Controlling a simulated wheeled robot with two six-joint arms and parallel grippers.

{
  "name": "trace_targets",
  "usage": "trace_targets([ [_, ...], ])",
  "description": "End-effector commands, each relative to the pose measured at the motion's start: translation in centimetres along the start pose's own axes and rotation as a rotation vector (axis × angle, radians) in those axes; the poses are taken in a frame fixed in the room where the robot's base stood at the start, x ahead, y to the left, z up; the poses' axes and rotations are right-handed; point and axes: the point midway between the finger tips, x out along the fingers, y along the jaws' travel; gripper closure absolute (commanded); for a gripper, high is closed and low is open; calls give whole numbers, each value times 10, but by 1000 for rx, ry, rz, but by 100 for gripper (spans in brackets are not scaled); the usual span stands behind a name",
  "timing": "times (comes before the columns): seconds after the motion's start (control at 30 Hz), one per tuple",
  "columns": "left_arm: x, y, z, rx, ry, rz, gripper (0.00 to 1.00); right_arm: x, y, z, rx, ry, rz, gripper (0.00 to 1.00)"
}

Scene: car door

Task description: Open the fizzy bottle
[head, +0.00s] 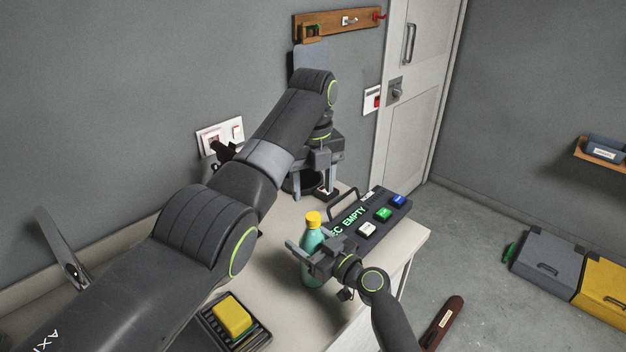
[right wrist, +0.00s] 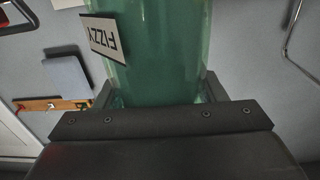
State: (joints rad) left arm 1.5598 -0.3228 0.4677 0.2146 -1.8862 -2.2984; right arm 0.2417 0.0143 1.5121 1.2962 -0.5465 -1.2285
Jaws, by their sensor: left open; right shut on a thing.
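The fizzy bottle (head: 309,240) is teal with a yellow cap (head: 313,219) and stands upright on the table. My right gripper (head: 308,256) is shut around its body, from the right and front. In the right wrist view the teal bottle (right wrist: 160,50) fills the space between the fingers, and its white label (right wrist: 103,38) reads FIZZY. The cap is out of that view. My left gripper (head: 318,188) is open, pointing down over the back of the table, behind the bottle and apart from it. A small dark thing lies below its fingers; I cannot tell what.
A dark panel (head: 372,218) with a handle, a green display and coloured buttons lies right of the bottle. A yellow sponge-like block (head: 232,316) sits in a black tray at the front. The table's right edge (head: 418,245) is close. A wall switch plate (head: 221,134) is behind.

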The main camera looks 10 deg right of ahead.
Motion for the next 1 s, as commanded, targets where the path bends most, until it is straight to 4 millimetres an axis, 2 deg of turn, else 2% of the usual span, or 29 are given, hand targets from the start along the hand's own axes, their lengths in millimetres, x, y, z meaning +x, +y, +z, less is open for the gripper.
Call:
trace_targets([
  [0.2, 35, 0, -1, -2, 4, 0, 45, 0, 0, 0, 0, 0, 0, 100],
  [0.43, 64, 0, -1, -3, 2, 0, 45, 0, 0, 0, 0, 0, 0, 100],
  [0.6, 72, 0, 0, -3, 0, 0, 45, 0, 0, 0, 0, 0, 0, 100],
  [0.83, 72, 0, 0, -3, -1, 0, 45, 0, 0, 0, 0, 0, 0, 100],
  [1.0, 72, 0, 0, -3, 0, 0, 66, 0, 0, 0, 0, 0, 0, 100],
])
